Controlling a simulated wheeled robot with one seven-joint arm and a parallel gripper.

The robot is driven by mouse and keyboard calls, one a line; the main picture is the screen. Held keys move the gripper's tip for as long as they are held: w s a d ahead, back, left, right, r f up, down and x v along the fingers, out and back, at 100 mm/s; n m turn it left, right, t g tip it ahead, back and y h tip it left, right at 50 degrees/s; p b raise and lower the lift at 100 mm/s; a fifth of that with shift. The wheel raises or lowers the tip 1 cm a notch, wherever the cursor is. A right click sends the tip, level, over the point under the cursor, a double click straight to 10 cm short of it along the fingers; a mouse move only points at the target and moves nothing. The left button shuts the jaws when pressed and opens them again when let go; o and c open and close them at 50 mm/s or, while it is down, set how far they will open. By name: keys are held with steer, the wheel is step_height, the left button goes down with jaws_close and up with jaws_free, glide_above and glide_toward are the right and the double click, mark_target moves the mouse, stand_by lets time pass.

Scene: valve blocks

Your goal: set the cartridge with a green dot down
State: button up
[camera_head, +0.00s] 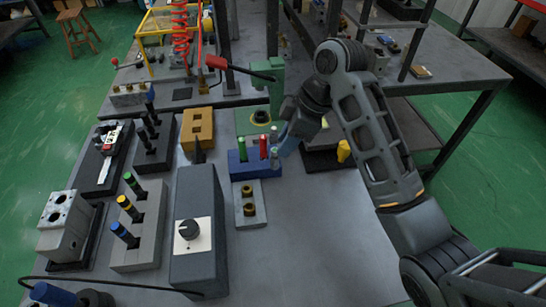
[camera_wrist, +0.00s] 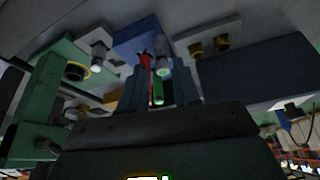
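A blue block (camera_head: 238,170) stands on the table; it also shows in the wrist view (camera_wrist: 132,38). My gripper (camera_head: 282,148) is at that right end. In the wrist view its two fingers (camera_wrist: 160,88) stand either side of a green-capped cartridge (camera_wrist: 158,92), with gaps showing beside the cap. The red one (camera_wrist: 145,62) is just beyond.
A grey block (camera_head: 152,240) holds black cartridges with green, yellow and blue tops. A small grey block with brass fittings (camera_head: 250,214) sits just in front of the blue block. A green fixture (camera_head: 272,85) stands behind it. The table front right is clear.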

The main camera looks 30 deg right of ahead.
mark_target(275, 159)
steer(key=shift+a+p+x, duration=0.1)
steer(key=shift+p+x, duration=0.15)
steer(key=shift+x, duration=1.05)
steer(key=shift+a+p+x, duration=0.15)
steer(key=shift+p+x, duration=0.05)
steer(key=shift+x, duration=1.15)
steer(key=shift+r, duration=0.1)
jaws_close()
